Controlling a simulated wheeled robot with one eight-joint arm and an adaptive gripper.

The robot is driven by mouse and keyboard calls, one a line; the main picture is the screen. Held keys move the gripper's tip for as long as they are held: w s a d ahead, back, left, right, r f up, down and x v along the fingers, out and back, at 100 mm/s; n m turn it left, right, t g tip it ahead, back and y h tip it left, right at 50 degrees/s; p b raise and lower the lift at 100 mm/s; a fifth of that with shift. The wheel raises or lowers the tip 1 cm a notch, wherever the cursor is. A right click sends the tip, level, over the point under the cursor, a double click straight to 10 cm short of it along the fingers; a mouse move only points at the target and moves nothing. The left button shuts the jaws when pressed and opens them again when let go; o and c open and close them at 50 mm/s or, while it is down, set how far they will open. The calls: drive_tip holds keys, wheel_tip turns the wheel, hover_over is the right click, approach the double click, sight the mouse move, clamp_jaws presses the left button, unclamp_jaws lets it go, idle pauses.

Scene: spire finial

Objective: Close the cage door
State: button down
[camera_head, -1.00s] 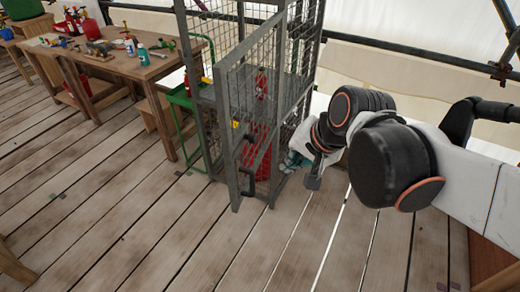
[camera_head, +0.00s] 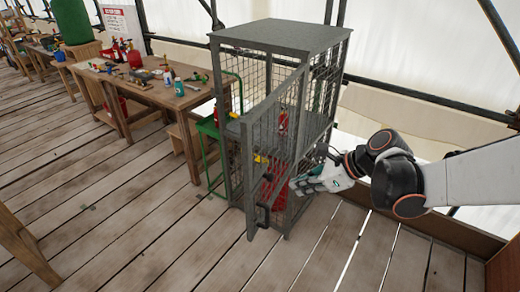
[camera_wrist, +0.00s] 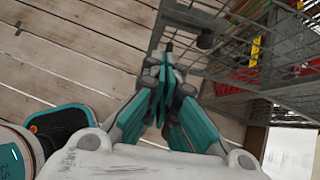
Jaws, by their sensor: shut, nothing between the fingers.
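The grey metal cage (camera_head: 282,35) stands upright on the plank floor, with mesh sides and a shelf. Its mesh door (camera_head: 247,185) stands open, swung out toward the camera, with a dark handle (camera_head: 262,214) low on its free edge. My gripper (camera_head: 295,185) is shut and empty, just right of the door in the head view. I cannot tell whether it touches the door or cage. In the wrist view my gripper (camera_wrist: 163,62) points up the picture, beside grey bars and mesh (camera_wrist: 225,60). Bars and mesh partly hide the cage's contents.
Red cylinders (camera_head: 273,185) are inside the cage. A green metal frame (camera_head: 212,135) stands close at its left. A wooden workbench (camera_head: 160,95) with bottles and tools is farther left. A low wooden board (camera_head: 440,228) lies at right. The plank floor in front is clear.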

drive_tip(key=b, duration=0.3)
approach(252, 195)
wheel_tip(252, 195, down, 4)
drive_tip(key=d, duration=0.1)
drive_tip(key=shift+m, duration=0.3)
drive_tip(key=w+a, duration=0.2)
drive_tip(key=a, duration=0.1)
drive_tip(key=shift+a+b, duration=0.25)
drive_tip(key=shift+b, duration=0.15)
